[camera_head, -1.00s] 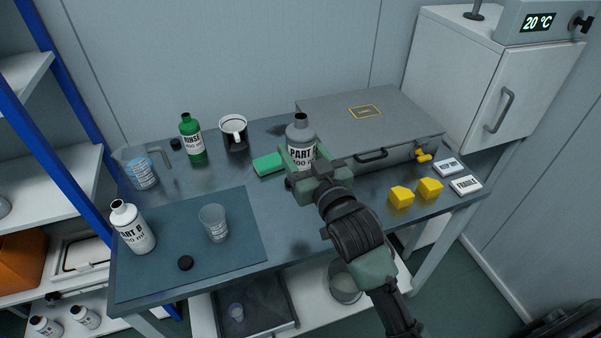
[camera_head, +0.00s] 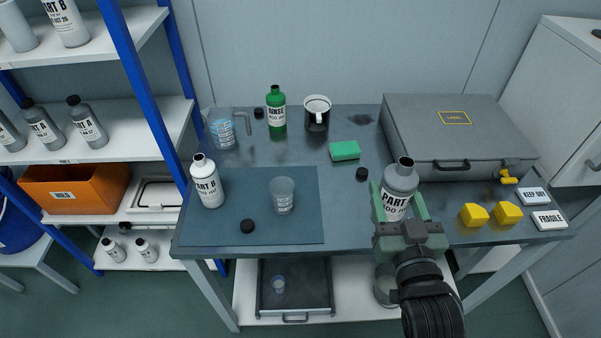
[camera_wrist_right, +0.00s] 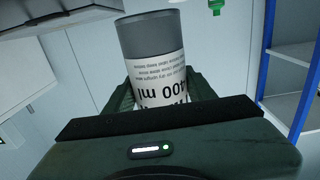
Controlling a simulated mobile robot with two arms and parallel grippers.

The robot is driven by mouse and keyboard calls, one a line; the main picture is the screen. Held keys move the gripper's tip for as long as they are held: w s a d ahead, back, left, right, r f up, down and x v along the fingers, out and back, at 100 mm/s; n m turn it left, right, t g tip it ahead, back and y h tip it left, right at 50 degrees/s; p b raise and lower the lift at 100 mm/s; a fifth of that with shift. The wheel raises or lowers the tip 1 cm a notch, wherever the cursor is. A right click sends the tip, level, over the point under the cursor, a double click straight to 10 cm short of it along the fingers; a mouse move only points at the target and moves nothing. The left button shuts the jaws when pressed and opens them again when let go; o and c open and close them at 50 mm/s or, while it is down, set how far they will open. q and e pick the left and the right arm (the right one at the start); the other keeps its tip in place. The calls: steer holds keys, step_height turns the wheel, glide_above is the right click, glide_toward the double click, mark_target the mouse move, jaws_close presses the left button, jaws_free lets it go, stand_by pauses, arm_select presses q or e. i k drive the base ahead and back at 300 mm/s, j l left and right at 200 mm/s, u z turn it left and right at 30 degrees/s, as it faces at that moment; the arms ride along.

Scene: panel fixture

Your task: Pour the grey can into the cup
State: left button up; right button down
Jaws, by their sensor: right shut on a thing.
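The grey can (camera_head: 398,184), a grey bottle labelled PART with an open neck, stands upright between the fingers of my right gripper (camera_head: 400,214), which is shut on it. In the right wrist view the can (camera_wrist_right: 152,60) sits between both fingers with its label upside down. I cannot tell whether its base touches the table. A clear cup (camera_head: 282,196) with printed marks stands on the dark blue mat, to the left of the can and apart from it. My left gripper is not in view.
The mat (camera_head: 302,232) also holds the white PART B bottle (camera_head: 207,184) and a black cap (camera_head: 247,226). A grey case (camera_head: 440,125) and yellow blocks (camera_head: 474,214) are right.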

mark_target(280, 189)
steer(key=l+u, duration=0.15)
steer(key=u, duration=0.2)
steer(key=l+u, duration=0.1)
steer(key=u, duration=0.3)
steer(key=l+u, duration=0.1)
steer(key=u, duration=0.25)
steer(key=k+l, duration=0.2)
steer(key=l, duration=0.15)
